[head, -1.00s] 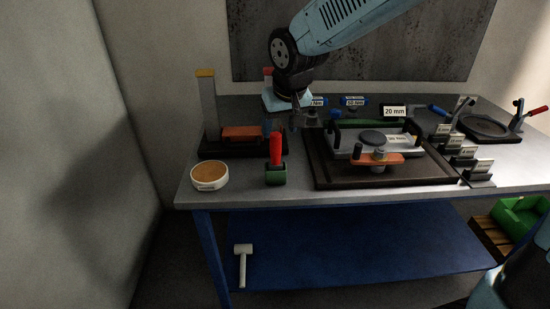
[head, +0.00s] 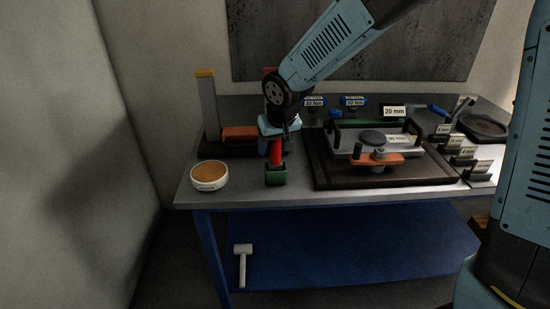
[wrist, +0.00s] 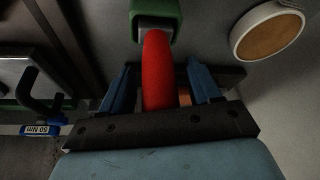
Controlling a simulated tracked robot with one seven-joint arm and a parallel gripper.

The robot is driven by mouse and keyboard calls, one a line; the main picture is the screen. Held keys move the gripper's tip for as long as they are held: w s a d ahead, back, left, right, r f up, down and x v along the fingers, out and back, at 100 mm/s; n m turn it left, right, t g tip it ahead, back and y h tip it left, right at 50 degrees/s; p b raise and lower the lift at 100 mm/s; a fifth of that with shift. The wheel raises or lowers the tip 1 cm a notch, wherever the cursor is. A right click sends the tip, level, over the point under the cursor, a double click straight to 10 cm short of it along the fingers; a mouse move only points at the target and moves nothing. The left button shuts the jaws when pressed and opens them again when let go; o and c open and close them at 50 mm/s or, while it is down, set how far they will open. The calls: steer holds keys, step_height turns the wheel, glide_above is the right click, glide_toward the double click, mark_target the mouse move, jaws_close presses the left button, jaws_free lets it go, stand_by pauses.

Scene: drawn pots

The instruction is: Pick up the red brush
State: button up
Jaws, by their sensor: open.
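The red brush has a red handle (head: 276,153) that stands upright in a green holder (head: 276,178) at the front of the table, left of the middle. My gripper (head: 278,139) is at the upper part of the handle, which it partly hides in the head view. In the wrist view, the red handle (wrist: 157,70) lies between the two blue fingers of my open gripper (wrist: 160,85), with a gap on each side. The green holder (wrist: 158,14) shows beyond the fingers at the top.
A round white tub (head: 209,176) with a tan top stands left of the holder. A dark tray (head: 330,181) with a clamped fixture lies to the right. An orange block (head: 239,132) and a tall post (head: 208,104) stand behind. A white mallet (head: 242,262) is below the table.

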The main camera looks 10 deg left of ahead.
steer(key=c, duration=1)
steer(key=shift+c, duration=0.2)
